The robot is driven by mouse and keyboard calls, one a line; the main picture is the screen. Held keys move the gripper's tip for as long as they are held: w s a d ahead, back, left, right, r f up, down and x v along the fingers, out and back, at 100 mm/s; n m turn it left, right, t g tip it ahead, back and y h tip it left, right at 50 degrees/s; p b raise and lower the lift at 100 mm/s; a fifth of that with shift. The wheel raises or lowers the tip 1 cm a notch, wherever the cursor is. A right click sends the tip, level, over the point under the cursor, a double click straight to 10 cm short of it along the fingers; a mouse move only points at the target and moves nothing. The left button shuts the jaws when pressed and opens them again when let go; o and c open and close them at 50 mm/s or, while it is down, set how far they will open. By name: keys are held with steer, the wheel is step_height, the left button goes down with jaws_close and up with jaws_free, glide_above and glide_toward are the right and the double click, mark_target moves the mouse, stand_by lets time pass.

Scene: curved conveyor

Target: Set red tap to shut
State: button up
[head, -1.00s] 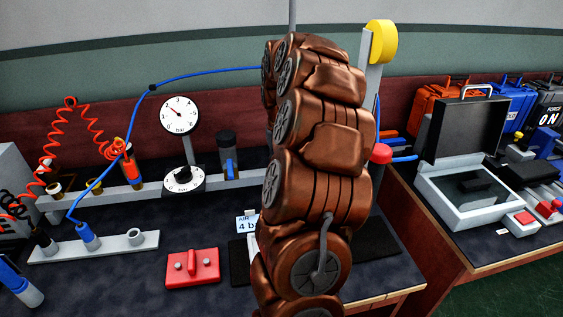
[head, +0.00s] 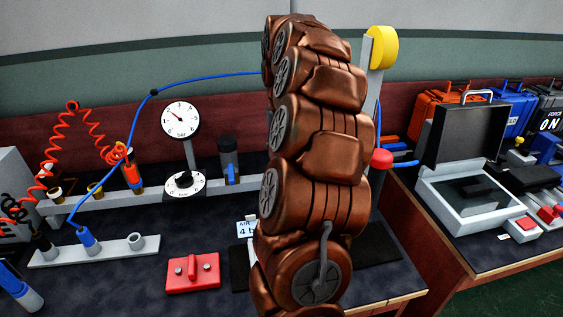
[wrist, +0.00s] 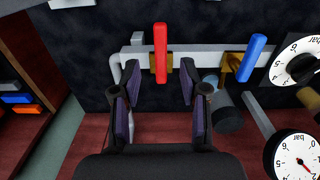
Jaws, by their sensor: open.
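The red tap (wrist: 161,52) shows in the wrist view as a long red lever on a brass body, fixed to a grey rail (wrist: 200,60). Its lever runs nearly up and down in that picture, across the rail. My gripper (wrist: 160,84) is open, with its dark fingertips on either side just below the lever's lower end. I see nothing between the fingers, and cannot tell whether either one touches the lever. In the head view my arm hides the red tap and the gripper.
A blue-handled tap (wrist: 254,58) stands beside the red one on the same rail. A pressure gauge (head: 180,118) and a dial regulator (head: 183,185) stand left of my arm in the head view. A post with a yellow top (head: 383,47) and a red knob (head: 381,158) is right of it.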

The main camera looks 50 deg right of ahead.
steer(key=shift+r, duration=2.75)
